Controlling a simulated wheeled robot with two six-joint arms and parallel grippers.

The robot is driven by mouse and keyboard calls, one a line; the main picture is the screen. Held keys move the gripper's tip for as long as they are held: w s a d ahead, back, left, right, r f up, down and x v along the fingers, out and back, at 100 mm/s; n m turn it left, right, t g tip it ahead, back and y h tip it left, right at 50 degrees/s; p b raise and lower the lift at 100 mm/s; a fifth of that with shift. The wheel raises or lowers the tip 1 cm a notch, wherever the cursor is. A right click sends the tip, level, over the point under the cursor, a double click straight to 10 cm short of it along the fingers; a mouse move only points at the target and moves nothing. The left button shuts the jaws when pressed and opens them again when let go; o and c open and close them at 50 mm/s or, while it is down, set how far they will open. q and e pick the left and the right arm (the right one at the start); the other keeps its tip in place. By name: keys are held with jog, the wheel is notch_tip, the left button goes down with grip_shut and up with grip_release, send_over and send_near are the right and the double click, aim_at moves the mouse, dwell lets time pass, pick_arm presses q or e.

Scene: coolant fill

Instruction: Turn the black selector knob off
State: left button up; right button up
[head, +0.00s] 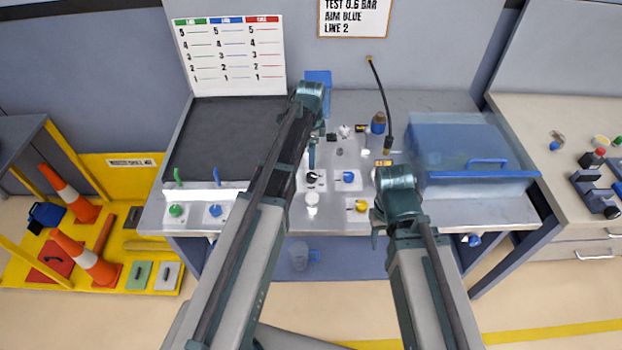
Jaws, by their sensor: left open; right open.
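The black selector knob (312,178) sits on a white plate on the bench panel, left of a blue knob (348,177). My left arm reaches over the bench from the left, and its gripper (312,158) points down just behind the black knob, apart from it as far as I can tell. The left gripper is open and looks empty; its fingertips are small here. My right gripper (378,232) is open near the bench's front edge, right of a yellow knob (360,206). The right wrist hides part of the panel.
A white cylinder (312,203) stands in front of the black knob. A clear blue-lidded box (470,160) fills the bench's right side. A dark board (225,135) lies at left, with green and blue knobs before it. A black hose (380,95) hangs behind.

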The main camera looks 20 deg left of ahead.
aim_at(311, 175)
pick_arm(q)
notch_tip(311, 175, down, 9)
jog(key=b, duration=0.8)
jog(key=shift+c, duration=0.3)
grip_shut()
